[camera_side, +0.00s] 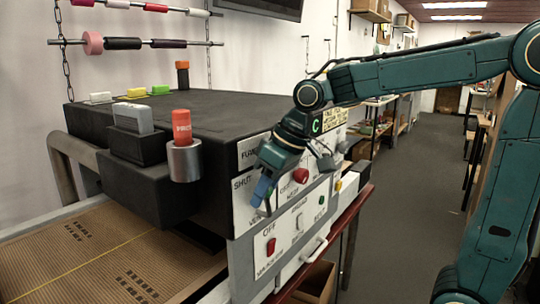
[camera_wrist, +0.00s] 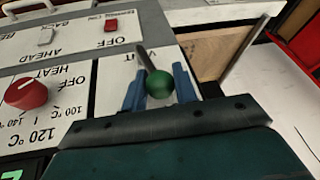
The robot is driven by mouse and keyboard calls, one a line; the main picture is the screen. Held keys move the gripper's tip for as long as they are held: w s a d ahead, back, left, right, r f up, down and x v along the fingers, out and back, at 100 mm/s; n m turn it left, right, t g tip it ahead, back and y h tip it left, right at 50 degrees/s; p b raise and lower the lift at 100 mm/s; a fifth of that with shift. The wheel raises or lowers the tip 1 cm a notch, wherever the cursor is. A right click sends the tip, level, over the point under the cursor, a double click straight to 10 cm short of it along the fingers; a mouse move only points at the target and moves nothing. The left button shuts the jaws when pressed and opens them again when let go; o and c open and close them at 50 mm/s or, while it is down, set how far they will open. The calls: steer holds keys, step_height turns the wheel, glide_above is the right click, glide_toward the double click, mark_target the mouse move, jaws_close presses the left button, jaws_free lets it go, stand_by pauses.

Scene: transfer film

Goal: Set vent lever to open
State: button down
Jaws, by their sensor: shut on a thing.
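The vent lever shows in the wrist view as a green ball knob (camera_wrist: 160,84) with a thin grey rod (camera_wrist: 143,58) running up and left from it. My gripper (camera_wrist: 158,85) has its blue fingers on either side of the knob and is shut on it. In the side view my gripper (camera_side: 263,189) is at the left part of the white control panel (camera_side: 248,252), beside the word SHUT. The VENT lettering is partly covered in both views, and I cannot read the lever's exact setting.
A red heat knob (camera_side: 300,175) sits close to the right of my gripper, and it also shows in the wrist view (camera_wrist: 26,93). A red switch (camera_side: 271,246) is below. A metal cup (camera_side: 184,161) holding an orange-red tube (camera_side: 182,126) stands left. The aisle at right is clear.

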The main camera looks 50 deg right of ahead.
steer(key=shift+s+f+y, duration=0.2)
steer(key=shift+y, duration=0.1)
steer(key=shift+d+f+m+t+y, duration=0.1)
steer(key=shift+d+m+y, duration=0.25)
steer(key=shift+d+y, duration=0.8)
steer(key=shift+d+f+m+t+y, duration=0.1)
steer(key=shift+d+m+y, duration=0.3)
steer(key=shift+y, duration=1.25)
steer(key=shift+d+f+m+t+y, duration=0.1)
steer(key=shift+d+m+y, duration=0.15)
steer(key=shift+d+y, duration=0.95)
steer(key=shift+a, duration=0.25)
steer(key=c, duration=1.2)
jaws_free()
steer(key=shift+c, duration=0.2)
steer(key=shift+o, duration=0.8)
steer(key=shift+w, duration=0.1)
steer(key=shift+r, duration=0.15)
